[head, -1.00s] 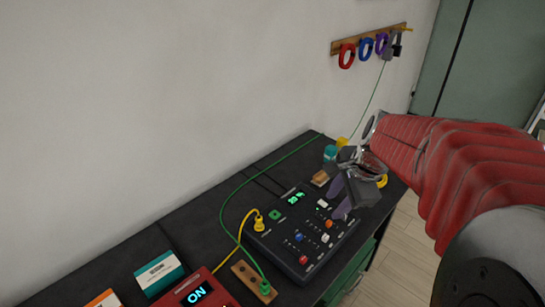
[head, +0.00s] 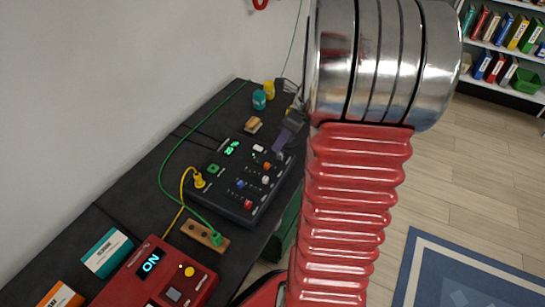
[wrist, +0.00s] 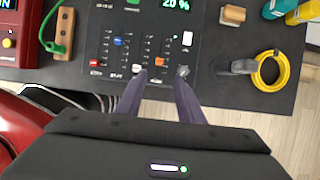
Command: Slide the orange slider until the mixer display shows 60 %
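The black mixer (head: 222,170) sits on the dark bench. Its green display (head: 231,147) is cut by the top edge of the wrist view, where the display (wrist: 175,4) seems to read 20 %. The orange slider (wrist: 160,62) is at the low end of its slot, between a white slider (wrist: 138,70) and a grey knob (wrist: 182,71). It also shows in the head view (head: 267,166). My gripper (wrist: 158,84) is open and empty. Its two purple fingers point at the mixer's near edge, one either side of the orange slider's line. Finger-to-panel contact cannot be told.
Red slider (wrist: 94,63) and blue slider (wrist: 118,42) stand to the left. A yellow cable coil (wrist: 270,69) lies to the right. A wooden socket block (head: 204,236) with a green plug and a red box (head: 165,278) reading ON are nearby.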

